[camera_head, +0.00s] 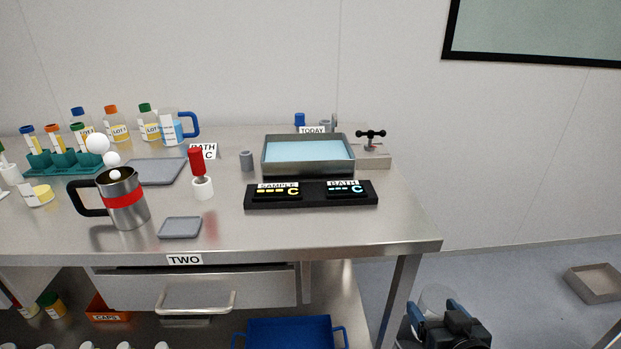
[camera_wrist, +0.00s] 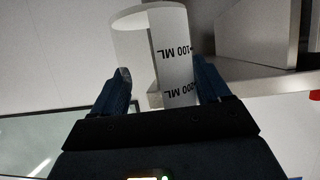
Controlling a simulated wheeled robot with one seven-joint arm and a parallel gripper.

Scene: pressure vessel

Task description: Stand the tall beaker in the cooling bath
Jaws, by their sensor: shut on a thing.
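The tall beaker (camera_wrist: 130,44) is clear, with a white strip marked 100 ML. My gripper (camera_wrist: 161,80) is shut on it, one finger on each side, in the wrist view. In the head view the beaker (camera_head: 437,296) and my gripper (camera_head: 436,312) are at the lower right, beyond the table's right end and over the floor. The cooling bath (camera_head: 308,171) is a grey metal tray of light blue liquid at the back right of the table. No vessel stands in its open middle. The beaker is well apart from it.
A black display panel (camera_head: 310,198) labelled SAMPLE and BATH lies before the bath. A clamp block (camera_head: 375,158) stands at its right and a grey cylinder (camera_head: 246,160) at its left. An empty tray (camera_head: 597,283) lies on the floor.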

